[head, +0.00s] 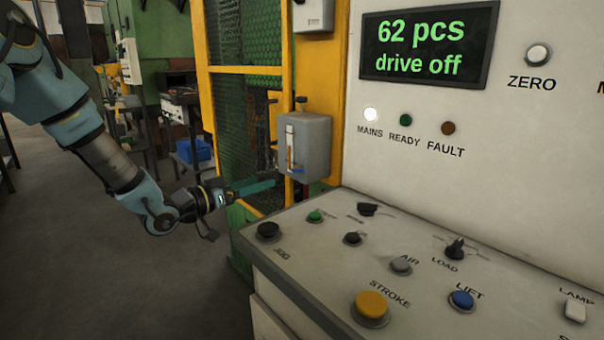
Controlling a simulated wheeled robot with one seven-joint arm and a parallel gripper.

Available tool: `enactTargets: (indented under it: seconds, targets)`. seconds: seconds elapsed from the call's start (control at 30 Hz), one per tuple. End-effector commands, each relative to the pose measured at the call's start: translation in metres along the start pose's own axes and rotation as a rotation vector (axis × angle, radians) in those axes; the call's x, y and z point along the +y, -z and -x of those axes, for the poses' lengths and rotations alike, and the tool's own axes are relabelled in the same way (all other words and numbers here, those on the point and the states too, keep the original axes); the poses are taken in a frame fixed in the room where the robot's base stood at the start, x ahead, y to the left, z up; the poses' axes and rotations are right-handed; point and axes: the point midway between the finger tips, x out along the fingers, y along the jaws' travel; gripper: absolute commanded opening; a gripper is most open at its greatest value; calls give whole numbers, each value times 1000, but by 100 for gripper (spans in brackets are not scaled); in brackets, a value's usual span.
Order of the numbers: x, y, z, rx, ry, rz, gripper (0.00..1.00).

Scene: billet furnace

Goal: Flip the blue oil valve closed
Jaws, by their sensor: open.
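A grey oil box (304,147) with a pale sight strip on its front is mounted on the yellow guard frame, left of the control panel. A small blue part (297,168), apparently the oil valve's lever, shows low on the box's front; its exact position is too small to tell. My gripper (274,183) reaches in from the left, its teal fingers pointing right, just below and left of the box. It looks empty. Whether a fingertip touches the box or valve cannot be told.
A sloping control desk (330,245) with knobs and buttons stands close at right, below the box. A display (427,45) reads "62 pcs drive off", and the MAINS lamp (371,115) is lit. The yellow frame (205,100) with green mesh stands behind my gripper. Floor at lower left is clear.

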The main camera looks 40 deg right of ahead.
Motion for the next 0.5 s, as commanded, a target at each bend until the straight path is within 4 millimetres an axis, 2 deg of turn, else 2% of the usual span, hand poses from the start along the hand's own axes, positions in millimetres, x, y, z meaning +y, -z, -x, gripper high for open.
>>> enactTargets:
  seconds: [0.1, 0.27, 0.5]
  targets:
    - [8, 4, -9, 27, -36, 6, 88]
    - [10, 5, -29, 27, -37, 5, 88]
    - [10, 7, -74, 26, -34, 5, 88]
